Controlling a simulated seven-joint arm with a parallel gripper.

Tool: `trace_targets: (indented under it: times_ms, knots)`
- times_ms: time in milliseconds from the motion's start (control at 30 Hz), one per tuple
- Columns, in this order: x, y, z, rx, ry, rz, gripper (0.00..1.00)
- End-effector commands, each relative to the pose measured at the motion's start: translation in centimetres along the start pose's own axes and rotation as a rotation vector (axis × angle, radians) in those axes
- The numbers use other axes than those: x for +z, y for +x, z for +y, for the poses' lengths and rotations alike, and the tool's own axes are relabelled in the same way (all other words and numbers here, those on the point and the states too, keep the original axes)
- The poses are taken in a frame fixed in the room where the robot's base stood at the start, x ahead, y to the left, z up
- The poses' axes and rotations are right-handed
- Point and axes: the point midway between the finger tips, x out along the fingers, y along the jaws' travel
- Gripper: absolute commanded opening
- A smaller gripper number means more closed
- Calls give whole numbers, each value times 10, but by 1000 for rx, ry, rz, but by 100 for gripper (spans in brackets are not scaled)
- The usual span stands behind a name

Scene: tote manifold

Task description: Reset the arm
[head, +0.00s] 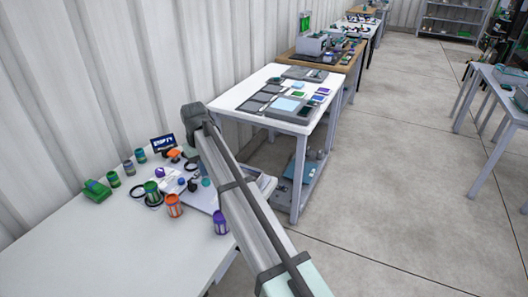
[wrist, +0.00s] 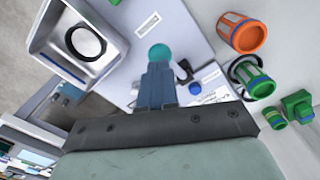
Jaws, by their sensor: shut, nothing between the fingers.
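My gripper (wrist: 158,85) is in the wrist view, its two grey-blue fingers pressed together with nothing held between them. The fingertips point at a teal ball (wrist: 160,55) over a light grey board (wrist: 190,22); whether they touch the ball is unclear. In the head view my arm reaches across the middle, bent at its top end, and I cannot make out the gripper there.
An orange container (wrist: 242,33), a green container (wrist: 252,77) and a metal tray with a black ring (wrist: 85,42) lie around the gripper. Several containers stand on the white table (head: 100,255), whose front is clear. Another loaded table (head: 235,100) stands beyond it.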

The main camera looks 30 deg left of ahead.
Motion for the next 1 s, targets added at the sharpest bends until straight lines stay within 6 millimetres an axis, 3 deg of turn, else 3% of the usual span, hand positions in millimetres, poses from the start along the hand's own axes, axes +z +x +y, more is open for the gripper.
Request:
trace_targets:
  times_ms: [167,333,700,867,933,1000]
  knots:
    - [0,0,2,-1,2,0,0]
    - [4,4,29,-28,28,-1,0]
    - [35,23,165,-175,163,15,0]
    - [53,29,213,-229,212,31,0]
    - [65,38,233,-249,238,33,0]
    - [83,63,247,-258,270,22,0]
